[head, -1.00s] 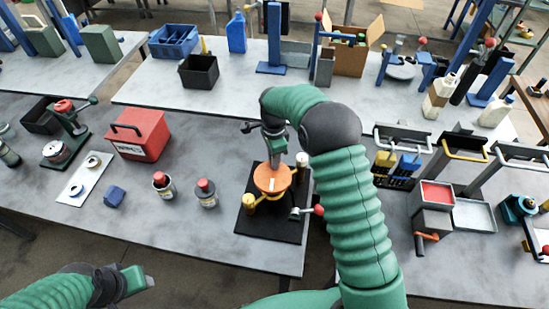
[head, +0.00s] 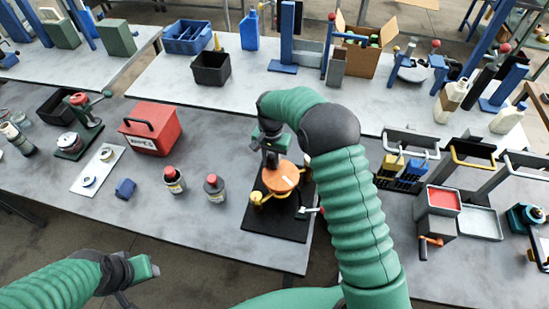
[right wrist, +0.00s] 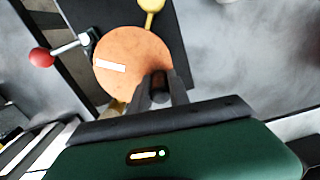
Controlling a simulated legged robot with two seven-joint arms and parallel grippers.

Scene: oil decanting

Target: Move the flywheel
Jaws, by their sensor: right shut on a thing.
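The flywheel is an orange disc (head: 286,183) with a white mark, lying flat on a black base plate (head: 266,224) near the table's front edge. It also shows in the right wrist view (right wrist: 125,75). My right gripper (head: 270,158) is at the disc's far left rim in the head view. In the right wrist view its fingers (right wrist: 160,88) are shut on a dark upright handle at the disc's rim. The fingers partly hide this handle. My left gripper (head: 148,268) hangs in front of the table, away from the flywheel; its jaw opening is unclear.
A red-knobbed lever (right wrist: 62,50) and a yellow part (head: 256,198) sit beside the disc. Two small bottles (head: 215,188) stand to the left, with a red box (head: 152,130) behind. A grey-red box (head: 440,205) stands right. Table between bottles and base is clear.

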